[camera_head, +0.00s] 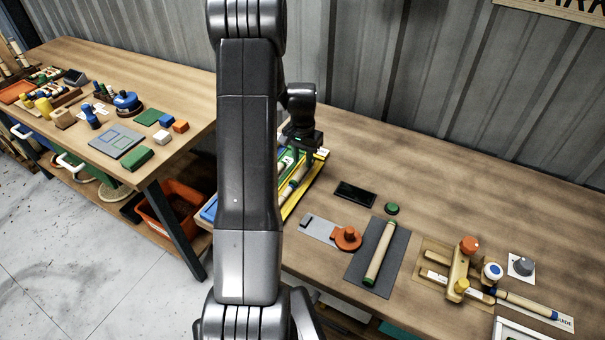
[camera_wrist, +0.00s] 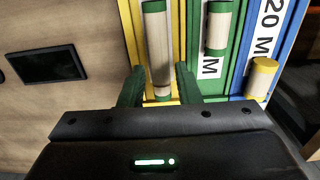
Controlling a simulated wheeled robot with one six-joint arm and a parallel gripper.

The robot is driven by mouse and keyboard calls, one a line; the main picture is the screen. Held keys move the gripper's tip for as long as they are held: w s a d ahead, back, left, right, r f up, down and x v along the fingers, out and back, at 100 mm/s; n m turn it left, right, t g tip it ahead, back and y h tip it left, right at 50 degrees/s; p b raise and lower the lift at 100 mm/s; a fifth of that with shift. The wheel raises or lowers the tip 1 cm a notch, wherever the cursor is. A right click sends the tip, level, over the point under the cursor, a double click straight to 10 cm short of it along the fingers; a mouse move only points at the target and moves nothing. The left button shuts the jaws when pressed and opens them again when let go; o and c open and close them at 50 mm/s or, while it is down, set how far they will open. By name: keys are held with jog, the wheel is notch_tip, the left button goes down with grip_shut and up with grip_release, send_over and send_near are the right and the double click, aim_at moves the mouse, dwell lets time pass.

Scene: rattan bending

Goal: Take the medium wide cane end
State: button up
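My gripper (camera_wrist: 158,82) is open, with its two dark green fingers on either side of a cane (camera_wrist: 158,45) with green bands in the yellow lane of a rack. Gaps show between the cane and both fingers. Another green-banded cane (camera_wrist: 217,28) lies in the green lane beside it, next to a label partly reading M. A yellow-ended cane (camera_wrist: 263,78) lies in the blue lane labelled 20 M. Which cane is the medium one is not clear from the labels. In the head view, my gripper (camera_head: 301,143) is over the rack (camera_head: 305,193), partly hidden by my arm.
A wooden jig (camera_head: 459,270) stands further right. The table's back right is clear.

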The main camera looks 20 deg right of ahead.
aim_at(303, 168)
notch_tip(303, 168, down, 4)
jog(key=shift+d+f+b, duration=0.1)
jog(key=shift+b, duration=0.65)
jog(key=c, duration=0.6)
jog(key=shift+r, duration=0.3)
